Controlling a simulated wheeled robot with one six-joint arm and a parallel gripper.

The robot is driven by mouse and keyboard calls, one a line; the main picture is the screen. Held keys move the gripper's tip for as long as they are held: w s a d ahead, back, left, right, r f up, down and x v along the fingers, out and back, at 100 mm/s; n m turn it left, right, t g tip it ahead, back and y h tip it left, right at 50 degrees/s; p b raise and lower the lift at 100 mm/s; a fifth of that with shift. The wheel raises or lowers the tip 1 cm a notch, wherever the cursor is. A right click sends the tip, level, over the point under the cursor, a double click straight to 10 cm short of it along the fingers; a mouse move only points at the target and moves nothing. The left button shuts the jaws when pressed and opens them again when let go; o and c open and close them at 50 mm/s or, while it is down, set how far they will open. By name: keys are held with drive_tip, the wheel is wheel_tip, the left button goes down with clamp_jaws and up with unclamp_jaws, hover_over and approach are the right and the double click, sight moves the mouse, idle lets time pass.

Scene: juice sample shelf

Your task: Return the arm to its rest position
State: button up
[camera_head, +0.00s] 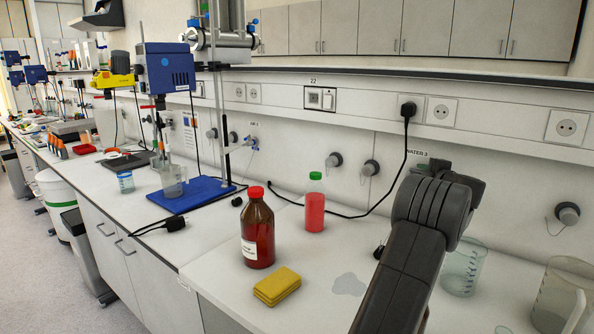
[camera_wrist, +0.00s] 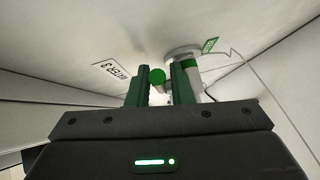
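My arm rises from the lower right of the head view, with its dark wrist raised above the counter in front of the wall. My gripper (camera_wrist: 160,72) shows in the wrist view as two green fingers with a gap between them, pointing toward the white wall. It appears empty. In the head view the fingers are mostly hidden behind the wrist.
A brown red-capped bottle (camera_head: 257,231), a green-capped red bottle (camera_head: 315,205) and a yellow sponge (camera_head: 277,286) stand or lie on the counter (camera_head: 225,268) left of my arm. Clear beakers (camera_head: 463,268) stand right of it. A black cable (camera_head: 405,155) hangs from a wall socket.

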drive_tip(key=shift+s+r, duration=0.1)
drive_tip(key=shift+s, duration=0.05)
drive_tip(key=b+v, duration=0.2)
drive_tip(key=v, duration=1.2)
drive_tip(key=p+x, duration=0.2)
drive_tip(key=x, duration=1.2)
drive_tip(key=shift+w, duration=0.2)
drive_tip(key=shift+f+b, duration=0.45)
drive_tip(key=shift+b, duration=0.1)
drive_tip(key=shift+s+a+r+m+h+b, duration=0.15)
drive_tip(key=shift+m+h+b, duration=0.35)
drive_tip(key=shift+b, duration=0.45)
drive_tip(key=shift+h+b, duration=0.5)
drive_tip(key=shift+b, duration=0.35)
drive_tip(key=m+h+b, duration=0.1)
drive_tip(key=b, duration=0.1)
drive_tip(key=m+h+b, duration=0.1)
drive_tip(key=b, duration=0.1)
drive_tip(key=shift+s+a, duration=0.2)
drive_tip(key=shift+a, duration=0.05)
